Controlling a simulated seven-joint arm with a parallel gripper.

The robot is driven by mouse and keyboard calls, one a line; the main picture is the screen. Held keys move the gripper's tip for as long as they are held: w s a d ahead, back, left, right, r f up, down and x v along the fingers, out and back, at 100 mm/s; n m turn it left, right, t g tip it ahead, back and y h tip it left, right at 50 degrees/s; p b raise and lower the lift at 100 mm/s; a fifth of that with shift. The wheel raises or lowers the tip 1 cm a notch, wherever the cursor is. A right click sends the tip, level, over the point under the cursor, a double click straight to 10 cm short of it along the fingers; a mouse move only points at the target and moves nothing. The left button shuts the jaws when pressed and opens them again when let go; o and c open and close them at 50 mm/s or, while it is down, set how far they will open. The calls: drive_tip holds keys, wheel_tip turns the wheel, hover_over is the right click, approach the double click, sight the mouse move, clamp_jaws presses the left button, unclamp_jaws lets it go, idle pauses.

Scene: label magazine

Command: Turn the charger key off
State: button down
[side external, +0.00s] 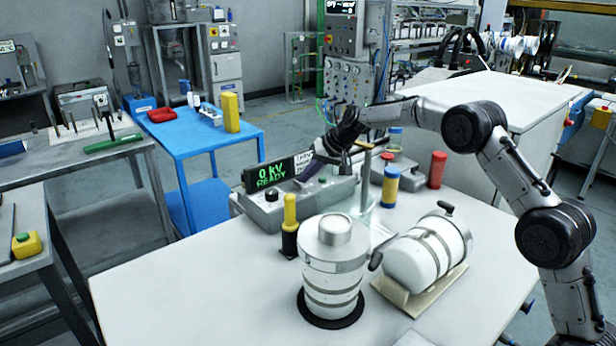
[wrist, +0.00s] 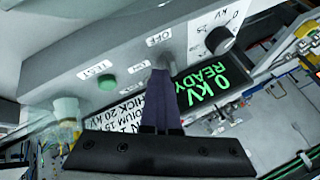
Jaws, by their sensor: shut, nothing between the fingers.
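The charger (side external: 330,200) is a grey box on the white table, with a display (side external: 268,174) reading "0 kV READY" in green. In the wrist view its panel (wrist: 80,55) shows an "OFF" label (wrist: 159,37), a green button (wrist: 107,82) beside a "TEST" label, and a dark knob (wrist: 220,40) by a "0 kV" label. My gripper (wrist: 160,75) is shut and empty, its dark purple fingertips at the panel just below the "OFF" label. It shows over the charger in the side view (side external: 301,181). The key is not clearly visible; the fingers may hide it. I cannot tell whether they touch it.
A yellow and black cylinder (side external: 290,222) and an upright white jar with metal bands (side external: 333,275) stand in front of the charger. A second jar (side external: 430,250) lies on a cradle to the right. Red (side external: 437,170) and yellow-blue (side external: 390,188) cylinders stand behind. The table's front left is clear.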

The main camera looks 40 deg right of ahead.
drive_tip(key=shift+w+a+r, duration=0.1)
drive_tip(key=shift+w+a, duration=0.15)
drive_tip(key=shift+w, duration=0.4)
idle(0.7)
